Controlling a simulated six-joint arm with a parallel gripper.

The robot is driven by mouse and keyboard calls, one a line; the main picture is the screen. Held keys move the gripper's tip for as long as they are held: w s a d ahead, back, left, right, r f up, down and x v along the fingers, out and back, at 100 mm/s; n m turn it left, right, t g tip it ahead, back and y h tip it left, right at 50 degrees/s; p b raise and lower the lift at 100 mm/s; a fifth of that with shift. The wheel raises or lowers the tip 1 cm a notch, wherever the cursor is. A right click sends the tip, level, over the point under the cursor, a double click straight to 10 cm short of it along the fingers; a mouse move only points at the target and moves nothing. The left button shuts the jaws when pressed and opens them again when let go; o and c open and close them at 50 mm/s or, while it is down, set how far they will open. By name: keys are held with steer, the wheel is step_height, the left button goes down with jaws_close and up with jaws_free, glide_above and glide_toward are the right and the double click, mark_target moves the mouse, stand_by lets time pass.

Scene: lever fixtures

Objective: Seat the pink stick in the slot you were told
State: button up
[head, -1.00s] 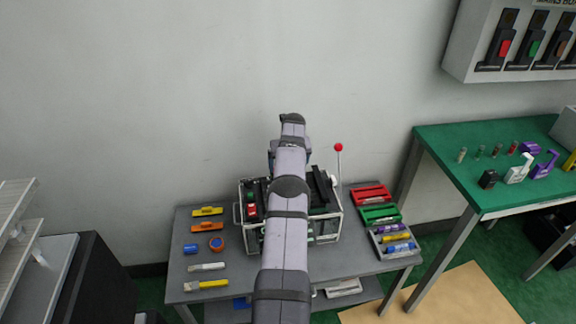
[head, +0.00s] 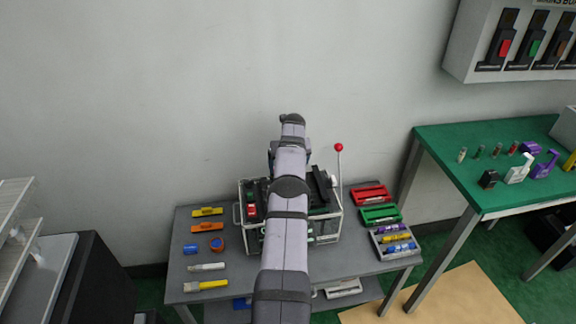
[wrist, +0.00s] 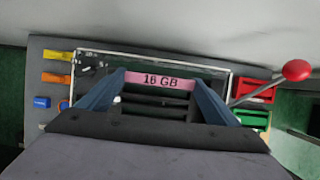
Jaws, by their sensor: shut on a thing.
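The pink stick (wrist: 160,81), marked "16 GB", is gripped between the two blue fingers of my gripper (wrist: 160,88) in the wrist view. It is level, label facing the camera. Below it in that view are dark parallel slots (wrist: 158,101) of a framed machine; whether the stick touches them I cannot tell. In the head view the machine (head: 325,195) stands on the grey table, and my arm hides its middle, my gripper and the stick.
A lever with a red ball (head: 339,147) rises at the machine's right side. Red (head: 371,195) and green (head: 381,214) trays and a grey tray (head: 396,240) lie to the right. Yellow, orange, blue and white items lie left on the grey table (head: 190,262). A green table (head: 450,150) stands at right.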

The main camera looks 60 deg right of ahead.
steer(key=shift+f+b, duration=1.2)
steer(key=shift+f, duration=0.4)
steer(key=o, duration=1.2)
steer(key=shift+r, duration=0.1)
steer(key=shift+s+a+r, duration=0.1)
steer(key=shift+s+r, duration=0.05)
steer(key=shift+r, duration=0.3)
steer(key=shift+b+v, duration=0.65)
steer(key=shift+v, duration=2.5)
steer(key=shift+a, duration=0.1)
